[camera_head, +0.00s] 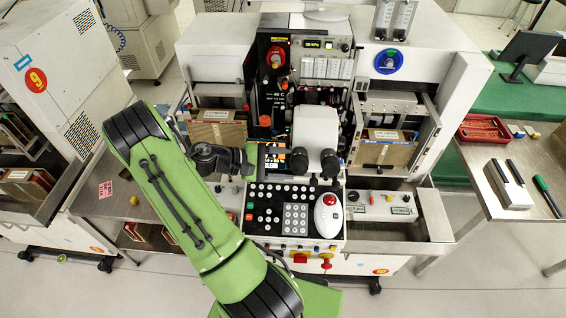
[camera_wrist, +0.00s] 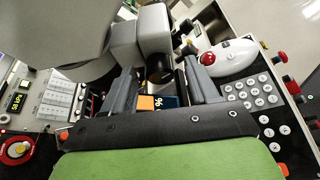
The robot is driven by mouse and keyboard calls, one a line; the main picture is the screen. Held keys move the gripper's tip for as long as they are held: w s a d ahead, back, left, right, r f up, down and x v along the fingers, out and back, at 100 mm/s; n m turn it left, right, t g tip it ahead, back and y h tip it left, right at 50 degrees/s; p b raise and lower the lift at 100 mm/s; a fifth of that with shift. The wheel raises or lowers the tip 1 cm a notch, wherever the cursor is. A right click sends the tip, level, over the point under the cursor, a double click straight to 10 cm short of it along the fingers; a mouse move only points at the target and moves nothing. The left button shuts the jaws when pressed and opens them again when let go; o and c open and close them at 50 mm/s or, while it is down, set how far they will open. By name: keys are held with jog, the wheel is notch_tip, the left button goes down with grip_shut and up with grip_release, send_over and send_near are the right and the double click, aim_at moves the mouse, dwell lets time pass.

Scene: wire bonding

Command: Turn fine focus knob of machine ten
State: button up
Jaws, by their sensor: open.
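Machine ten (camera_head: 285,259) stands in the middle of the head view, with a white microscope head (camera_head: 314,127) and two black eyepieces over its keypad. In the wrist view the white microscope housing (camera_wrist: 153,28) carries a dark round part (camera_wrist: 160,68), which looks like a focus knob; I cannot tell fine from coarse. My gripper (camera_wrist: 158,74) is open. Its two grey fingers point toward the housing, with the dark part lined up between their tips. I see no clear contact. In the head view my wrist is left of the microscope and the fingertips are hard to make out.
A small lit screen (camera_head: 275,158) sits just below the gripper's reach. The button panel (camera_head: 283,209) and a white trackball unit with a red ball (camera_head: 328,214) lie in front. Brown magazines (camera_head: 219,134) flank the left side. Machine nine (camera_head: 45,60) stands at the left.

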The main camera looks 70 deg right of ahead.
jog(key=c, duration=1)
jog(key=shift+c, duration=0.2)
jog(key=shift+f+b, duration=0.1)
jog(key=shift+b, duration=0.35)
jog(key=m+h+b, duration=0.1)
jog(key=m+b, duration=0.2)
jog(key=b, duration=0.1)
jog(key=m+g+h+b, duration=0.1)
jog(key=m+b, duration=0.2)
jog(key=b, duration=0.1)
jog(key=m+g+h+b, duration=0.1)
jog(key=m+h+b, duration=0.1)
jog(key=m+b, duration=0.2)
jog(key=shift+a+f+b, duration=0.2)
jog(key=shift+f+b, duration=0.2)
jog(key=shift+b, duration=0.15)
jog(key=shift+m+g, duration=0.3)
